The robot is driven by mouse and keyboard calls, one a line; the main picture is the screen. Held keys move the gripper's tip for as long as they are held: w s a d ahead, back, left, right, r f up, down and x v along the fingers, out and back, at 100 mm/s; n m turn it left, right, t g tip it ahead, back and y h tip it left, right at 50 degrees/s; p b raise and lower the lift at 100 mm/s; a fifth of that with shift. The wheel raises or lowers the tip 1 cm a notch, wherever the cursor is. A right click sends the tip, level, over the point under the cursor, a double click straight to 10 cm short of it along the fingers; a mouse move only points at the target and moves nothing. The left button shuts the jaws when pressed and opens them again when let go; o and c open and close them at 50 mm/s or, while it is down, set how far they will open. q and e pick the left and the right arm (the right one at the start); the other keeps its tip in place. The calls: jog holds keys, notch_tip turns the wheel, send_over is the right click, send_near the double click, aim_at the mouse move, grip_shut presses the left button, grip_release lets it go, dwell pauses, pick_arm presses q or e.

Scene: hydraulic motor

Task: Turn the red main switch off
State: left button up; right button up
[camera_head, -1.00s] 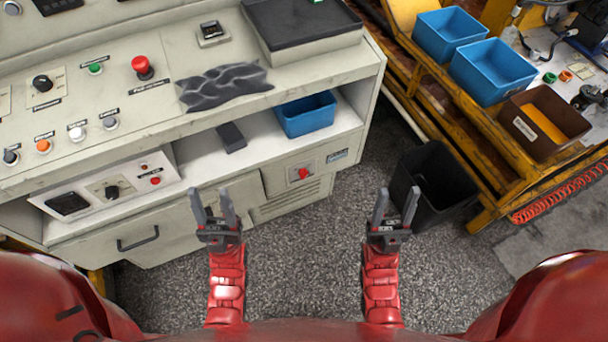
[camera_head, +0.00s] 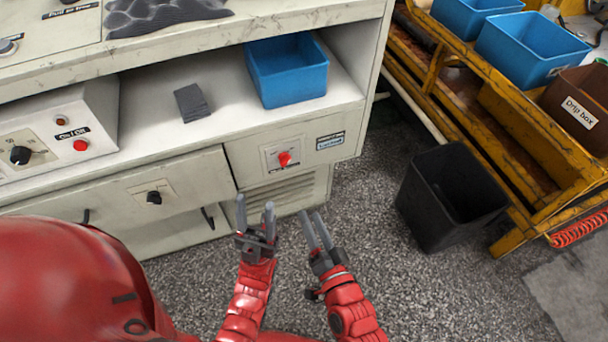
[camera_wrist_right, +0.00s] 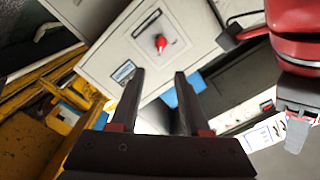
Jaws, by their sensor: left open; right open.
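The red main switch (camera_head: 285,159) is a red rotary knob on a pale square plate, on the cabinet's front panel below the shelf. In the right wrist view the red knob (camera_wrist_right: 160,43) shows beyond the fingertips, in the upper middle. My left gripper (camera_head: 255,215) is open and empty, in front of the cabinet and below and left of the switch. My right gripper (camera_head: 308,230) is open and empty, below and slightly right of the switch. Its two fingers (camera_wrist_right: 158,78) also show apart in the right wrist view. Neither gripper touches the switch.
A blue bin (camera_head: 288,72) and a dark block (camera_head: 191,103) lie on the shelf above. A black knob (camera_head: 153,197) is on the drawer front to the left. A black waste bin (camera_head: 450,195) and a yellow trolley (camera_head: 490,135) stand to the right.

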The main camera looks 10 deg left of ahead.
aim_at(286, 164)
jog(key=b+x, duration=0.2)
jog(key=x, duration=1.5)
jog(key=shift+w+a, duration=0.1)
jog(key=shift+a, duration=0.15)
grip_shut()
